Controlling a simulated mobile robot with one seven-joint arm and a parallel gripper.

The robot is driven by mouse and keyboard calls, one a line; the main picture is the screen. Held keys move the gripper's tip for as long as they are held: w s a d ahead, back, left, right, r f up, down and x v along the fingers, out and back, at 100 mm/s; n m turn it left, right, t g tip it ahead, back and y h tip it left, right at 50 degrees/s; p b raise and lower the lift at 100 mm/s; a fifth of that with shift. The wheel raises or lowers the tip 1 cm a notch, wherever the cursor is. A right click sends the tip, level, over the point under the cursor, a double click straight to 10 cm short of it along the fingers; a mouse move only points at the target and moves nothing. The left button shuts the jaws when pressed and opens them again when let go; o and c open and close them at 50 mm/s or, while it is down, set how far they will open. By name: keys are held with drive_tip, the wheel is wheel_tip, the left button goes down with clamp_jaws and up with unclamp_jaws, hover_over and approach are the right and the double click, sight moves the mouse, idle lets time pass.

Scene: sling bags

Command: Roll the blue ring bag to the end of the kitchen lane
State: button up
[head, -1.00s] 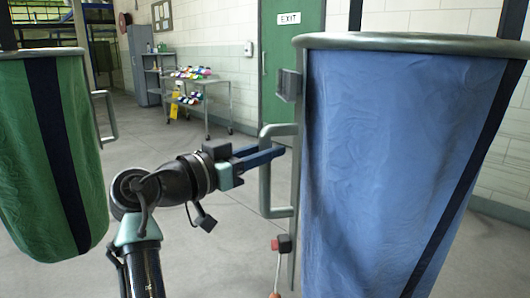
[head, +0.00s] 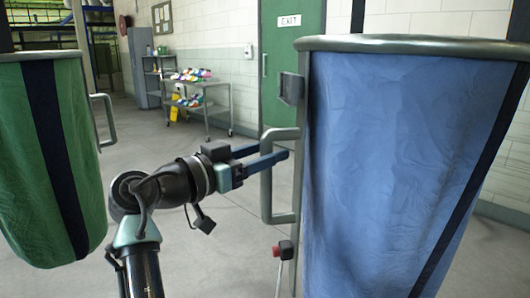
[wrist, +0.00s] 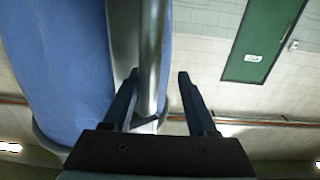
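The blue ring bag (head: 400,160) hangs from a round grey metal rim (head: 420,45) and fills the right of the head view; its lower end is cut off. Its side handle (head: 266,190) is a grey bar on its left side. My gripper (head: 279,150) is at the upper part of this handle with its fingers spread. In the wrist view, the handle bar (wrist: 150,60) runs between the two fingers, closer to the left one, with a gap to the right one. The blue cloth (wrist: 55,70) is on the left there. I cannot tell whether a finger touches the bar.
A green bag (head: 20,150) with its own handle stands at the left. A red knob (head: 277,251) sits low beside the blue bag. A cart with colourful items (head: 200,105), a green EXIT door (head: 290,70) and a block wall are behind. The grey floor between is clear.

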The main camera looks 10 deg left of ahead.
drive_tip(key=v, duration=1.3)
drive_tip(key=shift+p, duration=0.4)
idle(0.5)
drive_tip(key=w+d+r+n+t+y, duration=0.1)
drive_tip(key=d+r+n+t+y, duration=0.3)
drive_tip(key=d+r+t+y, duration=0.4)
drive_tip(key=s+d+r+n+t+y, duration=0.1)
drive_tip(key=s+d+r+n+t, duration=0.2)
drive_tip(key=s+r, duration=0.4)
drive_tip(key=s+d+r+t+y, duration=0.1)
drive_tip(key=s+d+r+t, duration=0.1)
drive_tip(key=s+d+r, duration=0.55)
wheel_tip(320, 180, up, 24)
drive_tip(key=a+p, duration=0.2)
drive_tip(key=p, duration=2.3)
drive_tip(key=shift+s+f+y, duration=0.2)
drive_tip(key=shift+s+y, duration=0.05)
drive_tip(key=shift+y, duration=0.15)
